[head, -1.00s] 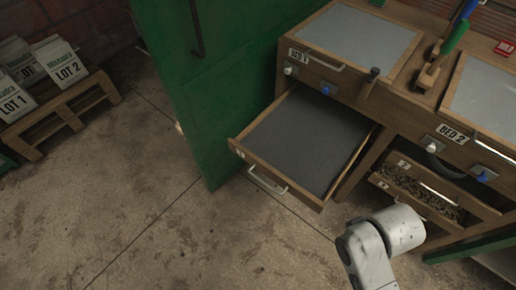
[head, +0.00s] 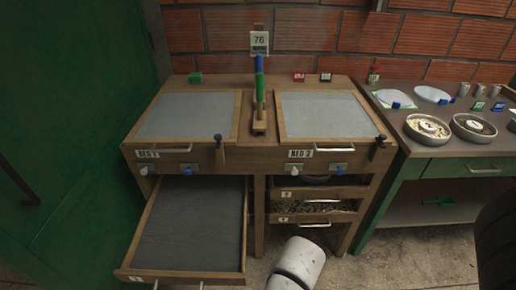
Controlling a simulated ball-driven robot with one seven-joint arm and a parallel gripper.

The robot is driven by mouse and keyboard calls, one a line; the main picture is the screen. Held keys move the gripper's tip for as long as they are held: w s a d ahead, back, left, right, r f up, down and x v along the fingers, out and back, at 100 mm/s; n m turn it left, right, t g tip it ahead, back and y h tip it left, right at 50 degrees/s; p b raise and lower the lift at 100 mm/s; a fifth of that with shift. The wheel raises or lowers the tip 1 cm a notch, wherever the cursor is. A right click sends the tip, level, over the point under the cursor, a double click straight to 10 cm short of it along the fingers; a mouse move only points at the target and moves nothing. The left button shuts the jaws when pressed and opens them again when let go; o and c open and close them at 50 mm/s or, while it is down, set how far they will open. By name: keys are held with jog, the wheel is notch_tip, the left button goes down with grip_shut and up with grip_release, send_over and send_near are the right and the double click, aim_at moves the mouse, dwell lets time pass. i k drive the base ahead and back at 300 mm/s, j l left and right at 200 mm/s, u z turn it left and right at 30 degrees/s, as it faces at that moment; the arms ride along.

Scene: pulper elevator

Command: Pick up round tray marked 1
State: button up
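Round trays stand on the right-hand counter. The left one (head: 428,128) holds pale contents and has a small white number label, which seems to read 2. The one beside it (head: 474,127) holds darker contents; its label is too small to read surely. I cannot tell which round tray is marked 1. My gripper is out of view; only a pale link of my arm shows at the bottom centre, well away from the trays.
The right counter (head: 385,118) also holds pale discs, small cups and coloured tags. The BED 1 drawer (head: 190,225) stands pulled out, empty, at the left. The BED 2 drawer (head: 310,207) with contents is partly open. A dark rounded shape blocks the lower right.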

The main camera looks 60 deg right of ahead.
aim_at(473, 129)
jog(key=z, duration=2.85)
